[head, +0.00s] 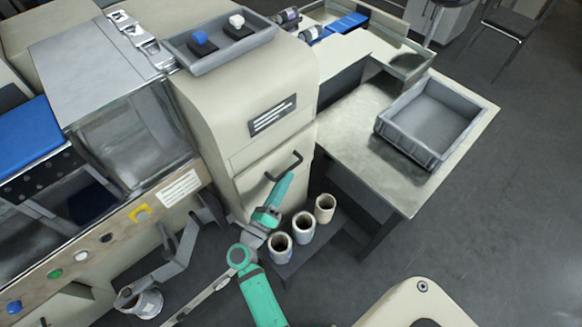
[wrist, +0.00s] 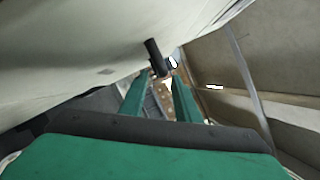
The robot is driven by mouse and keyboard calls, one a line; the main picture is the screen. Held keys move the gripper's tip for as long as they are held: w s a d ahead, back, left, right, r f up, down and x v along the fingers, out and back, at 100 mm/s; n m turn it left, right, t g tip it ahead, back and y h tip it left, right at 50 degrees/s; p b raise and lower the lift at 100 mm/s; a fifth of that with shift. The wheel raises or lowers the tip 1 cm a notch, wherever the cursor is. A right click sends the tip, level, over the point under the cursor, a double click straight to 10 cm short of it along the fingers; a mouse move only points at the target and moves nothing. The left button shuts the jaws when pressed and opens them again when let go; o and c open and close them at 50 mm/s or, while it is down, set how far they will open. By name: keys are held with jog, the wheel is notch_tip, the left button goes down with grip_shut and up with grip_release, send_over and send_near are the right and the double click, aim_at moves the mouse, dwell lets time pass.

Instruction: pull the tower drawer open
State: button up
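The tower (head: 250,95) is a beige cabinet with a dark label plate. Its drawer front (head: 255,188) is below a seam and looks flush with the tower. A black bar handle (head: 284,166) is fixed near its top. My green gripper (head: 287,182) reaches up to the handle from below. In the wrist view the dark handle (wrist: 154,57) shows at the fingertips, with its end between them. My gripper (wrist: 163,76) is open with a visible gap. I cannot tell whether a finger touches the handle.
Several pale cups (head: 303,227) stand on a dark low shelf right of the drawer. A side table (head: 350,130) with a grey crate (head: 430,118) is at right. A tray (head: 205,58) with a blue and a white piece sits on top. A control panel (head: 105,238) is at left.

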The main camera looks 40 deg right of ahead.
aim_at(290, 168)
jog(key=x, duration=0.4)
jog(key=shift+w+d+r, duration=0.15)
jog(key=shift+w+d, duration=0.25)
jog(key=shift+d, duration=0.1)
jog(key=shift+s+d, duration=0.25)
jog(key=shift+w+a, duration=0.15)
jog(key=shift+a, duration=0.2)
grip_shut()
